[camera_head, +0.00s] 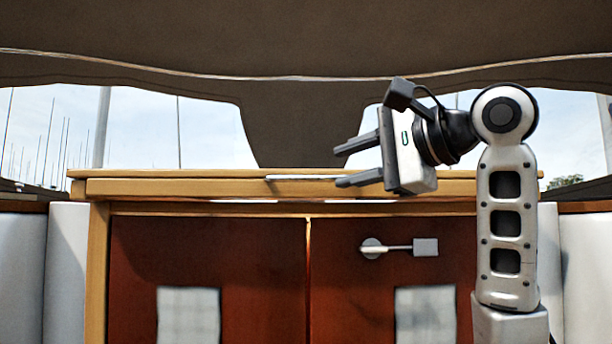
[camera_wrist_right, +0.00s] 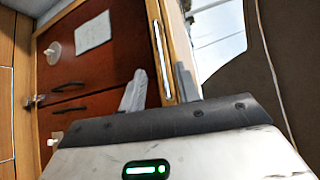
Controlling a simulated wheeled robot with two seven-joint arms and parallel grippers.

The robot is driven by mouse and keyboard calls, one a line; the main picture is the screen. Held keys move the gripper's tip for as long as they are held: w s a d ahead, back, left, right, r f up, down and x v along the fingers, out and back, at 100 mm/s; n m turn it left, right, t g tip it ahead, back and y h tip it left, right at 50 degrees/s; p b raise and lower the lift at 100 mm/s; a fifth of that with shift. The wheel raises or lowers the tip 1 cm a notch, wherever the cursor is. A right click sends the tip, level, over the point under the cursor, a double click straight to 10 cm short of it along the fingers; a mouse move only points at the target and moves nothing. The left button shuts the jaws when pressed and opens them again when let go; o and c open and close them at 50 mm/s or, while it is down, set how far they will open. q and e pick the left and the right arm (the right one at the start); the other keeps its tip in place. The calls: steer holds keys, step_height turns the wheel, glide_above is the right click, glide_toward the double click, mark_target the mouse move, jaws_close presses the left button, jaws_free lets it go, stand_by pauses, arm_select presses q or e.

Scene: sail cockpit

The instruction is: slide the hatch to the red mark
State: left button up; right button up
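The hatch looks to be the light wooden slab (camera_head: 170,188) lying across the top of the cabin front in the head view. A thin pale bar (camera_head: 300,178), perhaps its handle, runs along its front. My right gripper (camera_head: 340,166) is open and empty, its fingers pointing left, just right of and above the bar. In the right wrist view its two fingers (camera_wrist_right: 160,90) stand apart, with a wooden edge bearing a pale strip (camera_wrist_right: 161,55) beyond them. I cannot make out a red mark in either view. My left gripper is not in view.
Below the slab are two red-brown doors (camera_head: 260,260) with pale panels and a metal latch (camera_head: 397,247). A dark canopy (camera_head: 300,35) hangs overhead, its middle part (camera_head: 290,130) coming down behind the slab. White seat backs (camera_head: 65,270) flank the doors.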

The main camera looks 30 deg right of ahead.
mark_target(310, 177)
steer(key=p+x, duration=0.1)
steer(key=x, duration=0.8)
jaws_close()
